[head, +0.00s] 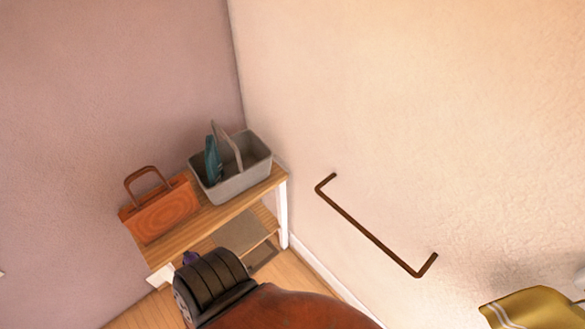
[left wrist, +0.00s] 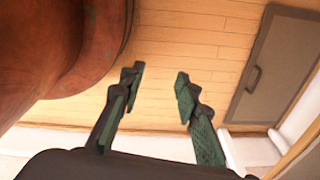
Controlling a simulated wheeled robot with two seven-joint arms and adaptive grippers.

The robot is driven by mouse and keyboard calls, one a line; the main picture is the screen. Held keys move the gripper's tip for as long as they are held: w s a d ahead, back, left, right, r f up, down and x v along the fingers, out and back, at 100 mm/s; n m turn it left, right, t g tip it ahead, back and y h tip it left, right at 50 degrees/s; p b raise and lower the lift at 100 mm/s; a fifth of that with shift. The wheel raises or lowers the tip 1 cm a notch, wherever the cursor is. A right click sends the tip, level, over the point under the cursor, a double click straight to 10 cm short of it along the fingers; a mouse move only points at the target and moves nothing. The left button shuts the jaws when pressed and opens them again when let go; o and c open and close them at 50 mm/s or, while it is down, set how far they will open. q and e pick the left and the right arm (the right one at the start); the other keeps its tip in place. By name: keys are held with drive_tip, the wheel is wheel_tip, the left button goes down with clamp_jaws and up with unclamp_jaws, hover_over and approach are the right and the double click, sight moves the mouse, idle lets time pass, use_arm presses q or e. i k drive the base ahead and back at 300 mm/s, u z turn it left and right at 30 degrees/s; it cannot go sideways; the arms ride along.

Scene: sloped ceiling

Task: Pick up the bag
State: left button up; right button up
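The bag (head: 163,216) is orange-brown with a wood-like swirl pattern and a brown arched handle. It stands upright on the left part of a wooden shelf table (head: 205,227) in the head view, with nothing gripping it. My left gripper (left wrist: 158,80) is open and empty in the left wrist view, its two dark green fingers apart above the wooden floor. The bag does not show in that view. In the head view, one of my arms crosses the bottom and hides part of the table's lower front; no gripper fingers show there. My right gripper is not in view.
A grey caddy (head: 238,184) with a teal item stands right of the bag. A brown rail (head: 370,235) is on the right wall, and yellow cloth (head: 535,308) hangs at the lower right. The table sits in a wall corner. A grey panel (left wrist: 270,70) with a handle shows in the wrist view.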

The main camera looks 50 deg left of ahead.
sight(149, 218)
drive_tip(key=u, duration=3)
drive_tip(key=k, duration=0.5)
drive_tip(key=z, duration=0.05)
drive_tip(key=i, duration=1.05)
drive_tip(key=u, duration=1.05)
